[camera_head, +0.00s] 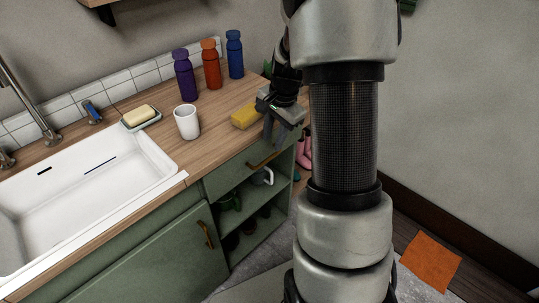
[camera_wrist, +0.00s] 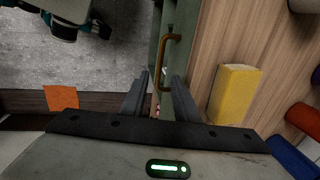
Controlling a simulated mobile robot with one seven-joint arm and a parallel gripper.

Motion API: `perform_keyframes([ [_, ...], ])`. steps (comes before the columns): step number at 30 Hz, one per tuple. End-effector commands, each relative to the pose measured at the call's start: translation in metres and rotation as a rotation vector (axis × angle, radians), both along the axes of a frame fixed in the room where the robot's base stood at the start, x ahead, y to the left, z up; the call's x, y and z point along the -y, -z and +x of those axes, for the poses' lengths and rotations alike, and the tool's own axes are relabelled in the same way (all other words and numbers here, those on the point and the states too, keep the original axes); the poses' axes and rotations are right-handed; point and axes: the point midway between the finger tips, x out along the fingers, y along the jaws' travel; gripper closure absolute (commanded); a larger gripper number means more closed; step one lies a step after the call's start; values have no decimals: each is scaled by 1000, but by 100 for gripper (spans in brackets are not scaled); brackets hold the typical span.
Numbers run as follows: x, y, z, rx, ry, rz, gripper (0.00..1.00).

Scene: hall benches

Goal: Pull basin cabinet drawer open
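The green basin cabinet (camera_head: 135,262) has a drawer (camera_head: 228,176) under the right end of its wooden counter. The drawer looks shut. Its curved brass handle (camera_head: 264,161) is on the front, and the handle also shows in the wrist view (camera_wrist: 176,38). My gripper (camera_head: 280,132) is above and just beyond the handle in the head view, near the counter's right end.
A yellow block (camera_head: 245,116) lies on the counter close to my gripper. Open shelves (camera_head: 262,223) lie below the drawer.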

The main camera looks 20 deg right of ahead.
Motion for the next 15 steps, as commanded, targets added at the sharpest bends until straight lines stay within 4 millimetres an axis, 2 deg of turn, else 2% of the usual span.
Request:
perform_keyframes([
  [1,-1,16,1,-5,0,2,72],
  [6,-3,46,7,-3,0,1,72],
  [10,-4,62,11,-1,0,0,72],
  [15,-4,70,13,0,0,0,72],
])
